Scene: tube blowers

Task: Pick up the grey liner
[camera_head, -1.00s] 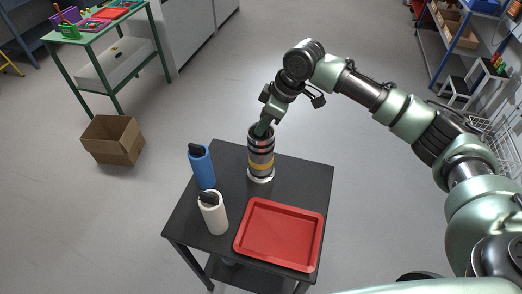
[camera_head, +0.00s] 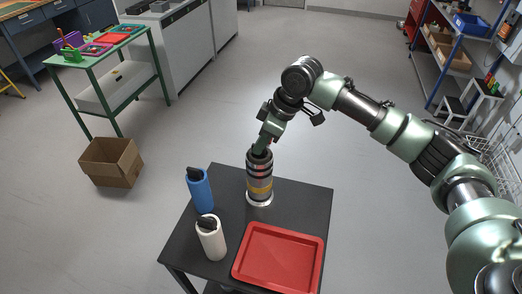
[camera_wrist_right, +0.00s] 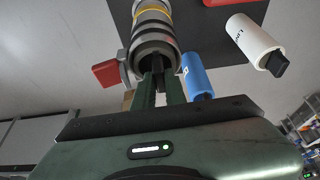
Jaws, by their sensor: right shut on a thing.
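A grey cylinder stack with black rings and a yellow band (camera_head: 259,190) stands upright on the black table (camera_head: 296,200), on a pale round base. The grey liner (camera_wrist_right: 154,45) appears to be its upper grey part; in the head view I cannot clearly separate it from the stack. My right gripper (camera_head: 261,146) points down at the stack's top. In the right wrist view its green fingers (camera_wrist_right: 160,80) reach into the dark opening, shut on the grey liner's rim. The fingertips are partly hidden. My left gripper is not in view.
A blue tube (camera_head: 199,190) and a white tube (camera_head: 211,238), both with black tops, stand at the table's left. A red tray (camera_head: 279,257) lies at the front right. A cardboard box (camera_head: 111,162) is on the floor. The table's right rear is clear.

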